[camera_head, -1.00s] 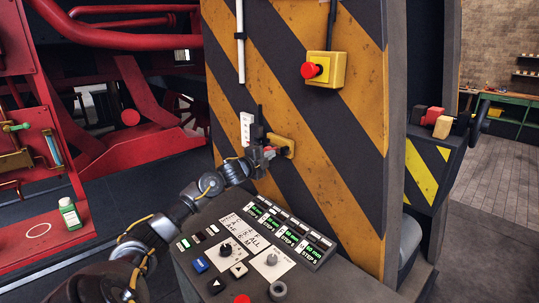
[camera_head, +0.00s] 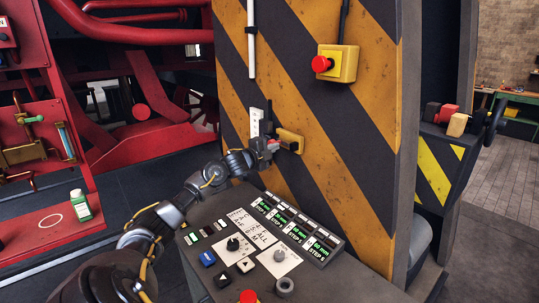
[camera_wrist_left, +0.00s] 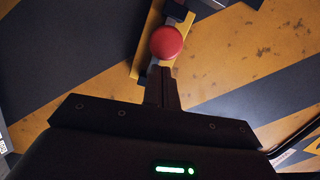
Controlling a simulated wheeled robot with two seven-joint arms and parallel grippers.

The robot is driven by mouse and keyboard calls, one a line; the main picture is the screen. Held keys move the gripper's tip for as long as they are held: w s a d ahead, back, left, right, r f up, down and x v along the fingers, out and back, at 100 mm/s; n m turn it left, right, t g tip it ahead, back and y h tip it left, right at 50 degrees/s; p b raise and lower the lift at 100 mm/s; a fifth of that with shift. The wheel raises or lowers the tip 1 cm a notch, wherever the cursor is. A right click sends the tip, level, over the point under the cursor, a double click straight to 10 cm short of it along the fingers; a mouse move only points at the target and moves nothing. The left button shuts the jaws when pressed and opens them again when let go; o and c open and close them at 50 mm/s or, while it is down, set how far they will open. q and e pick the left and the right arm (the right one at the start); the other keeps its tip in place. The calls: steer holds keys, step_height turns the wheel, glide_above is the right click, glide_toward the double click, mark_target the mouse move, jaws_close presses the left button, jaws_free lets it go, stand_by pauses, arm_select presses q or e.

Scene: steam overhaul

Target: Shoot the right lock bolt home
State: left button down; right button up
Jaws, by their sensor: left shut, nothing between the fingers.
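A lock bolt with a round red knob (camera_wrist_left: 166,42) sits on a yellow mount on the black-and-yellow striped post. In the head view the yellow mount (camera_head: 291,141) stands out from the post above the control console, and my gripper partly covers the bolt. My left gripper (camera_head: 268,147) is at the left of the mount. In the left wrist view its fingers (camera_wrist_left: 161,76) are shut and empty, with their tips right by the near side of the knob. I cannot tell whether they touch it. How far the bolt is in is unclear. My right gripper is not in view.
The sloping console (camera_head: 270,240) with buttons, dials and green displays lies below my left arm. A yellow box with a red stop button (camera_head: 338,64) is higher on the post. A white socket strip (camera_head: 256,122) is beside the mount. Red machinery fills the left.

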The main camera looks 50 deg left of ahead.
arm_select(q)
steer(key=s+d+r+b, duration=0.1)
steer(key=s+d+b, duration=0.2)
steer(key=s, duration=0.7)
steer(key=shift+s+d+b, duration=0.25)
steer(key=shift+d+b, duration=0.05)
steer(key=shift+d, duration=0.4)
